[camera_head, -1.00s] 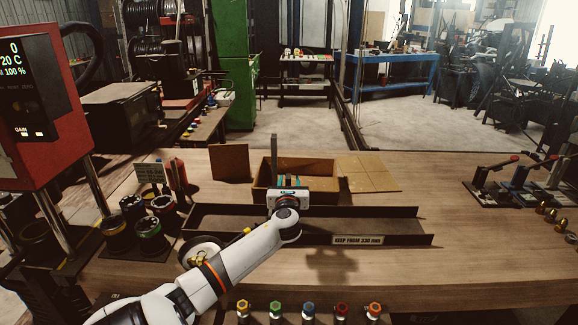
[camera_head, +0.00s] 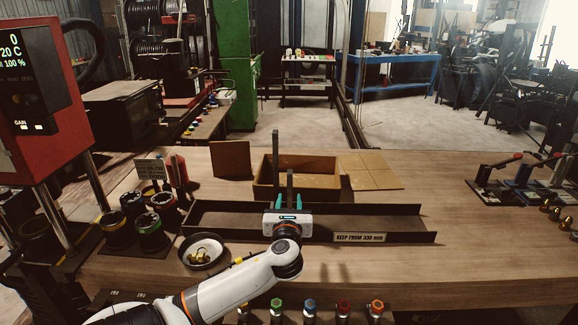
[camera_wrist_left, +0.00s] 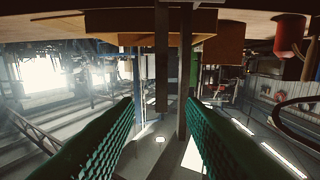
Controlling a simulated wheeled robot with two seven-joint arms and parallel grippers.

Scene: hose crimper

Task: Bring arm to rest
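My left arm (camera_head: 232,284) comes in from the lower left over the front of the workbench. Its left gripper (camera_head: 290,201) is above the long dark tray, pointing away from me toward the cardboard box. Its teal fingers stand apart with nothing visible between them. In the left wrist view the gripper (camera_wrist_left: 160,101) also shows two green ribbed fingers wide apart and empty, with the room upside down behind them. My right gripper is in neither view.
The dark tray (camera_head: 408,226) lies across the wooden workbench (camera_head: 480,262). Behind it stands an open cardboard box (camera_head: 325,171). A round dish (camera_head: 204,253) with brass pieces and several dark cups (camera_head: 151,231) are at left. Coloured fittings (camera_head: 309,303) line the front edge. The right bench area is partly clear.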

